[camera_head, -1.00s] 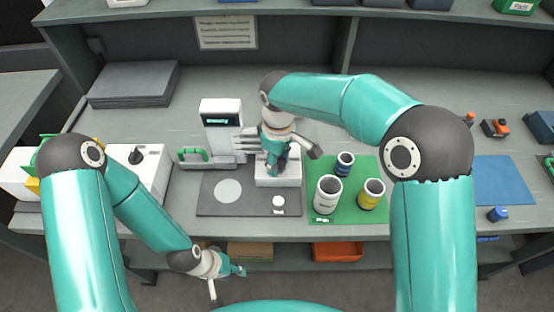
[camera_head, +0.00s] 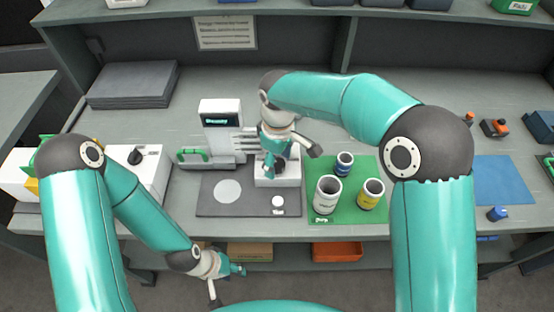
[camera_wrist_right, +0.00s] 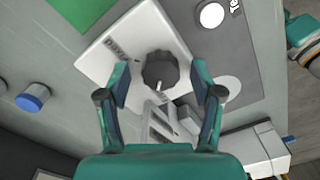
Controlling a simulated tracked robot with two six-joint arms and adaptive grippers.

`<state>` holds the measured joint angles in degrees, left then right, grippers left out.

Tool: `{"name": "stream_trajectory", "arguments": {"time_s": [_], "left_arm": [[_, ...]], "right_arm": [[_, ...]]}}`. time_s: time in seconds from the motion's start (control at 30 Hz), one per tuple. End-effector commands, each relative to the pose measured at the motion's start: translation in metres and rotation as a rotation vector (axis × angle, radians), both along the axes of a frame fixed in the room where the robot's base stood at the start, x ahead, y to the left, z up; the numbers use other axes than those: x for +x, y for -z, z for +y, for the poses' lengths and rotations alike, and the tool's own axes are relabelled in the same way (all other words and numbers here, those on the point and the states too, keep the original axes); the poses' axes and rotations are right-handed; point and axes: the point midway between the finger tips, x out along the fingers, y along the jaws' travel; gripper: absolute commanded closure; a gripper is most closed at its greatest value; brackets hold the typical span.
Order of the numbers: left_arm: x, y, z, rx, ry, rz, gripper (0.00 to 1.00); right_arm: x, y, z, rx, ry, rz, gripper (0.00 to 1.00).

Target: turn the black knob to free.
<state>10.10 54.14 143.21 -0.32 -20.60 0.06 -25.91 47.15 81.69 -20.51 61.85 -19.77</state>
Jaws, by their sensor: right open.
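The black knob (camera_wrist_right: 159,70) is round and dark with a white pointer line, on a white block (camera_wrist_right: 112,42) in the right wrist view. The same white block (camera_head: 289,178) shows in the head view, its knob hidden by my right gripper (camera_head: 271,172). In the right wrist view my right gripper (camera_wrist_right: 160,80) is open, with one finger on each side of the knob and gaps visible between. I cannot tell how far above it the fingertips are. My left gripper (camera_head: 238,270) hangs low in front of the bench, away from the block; its jaw state is unclear.
A green mat (camera_head: 350,215) with three cups lies to the right. Another white box with a dark lever (camera_head: 135,157) is at the left.

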Motion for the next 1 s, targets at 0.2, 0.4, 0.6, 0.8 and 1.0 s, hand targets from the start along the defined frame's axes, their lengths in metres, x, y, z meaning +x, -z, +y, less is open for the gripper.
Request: {"name": "stream_trajectory", "arguments": {"time_s": [0.2, 0.4, 0.6, 0.8, 1.0], "left_arm": [[0.0, 0.0, 0.0, 0.0, 0.0, 0.0, 0.6], [0.0, 0.0, 0.0, 0.0, 0.0, 0.0, 0.6], [0.0, 0.0, 0.0, 0.0, 0.0, 0.0, 0.6], [0.0, 0.0, 0.0, 0.0, 0.0, 0.001, 0.6], [0.0, 0.0, 0.0, 0.0, 0.0, 0.001, 0.6]], "right_arm": [[0.001, -0.029, 0.0, 0.003, 0.0, -0.007, 0.34], [0.002, -0.069, 0.001, 0.004, 0.0, -0.007, 0.34], [0.002, -0.102, 0.001, 0.003, -0.001, -0.005, 0.34], [0.001, -0.116, 0.0, 0.002, 0.0, -0.002, 0.34], [0.001, -0.117, 0.0, 0.002, 0.0, -0.002, 0.34]]}}
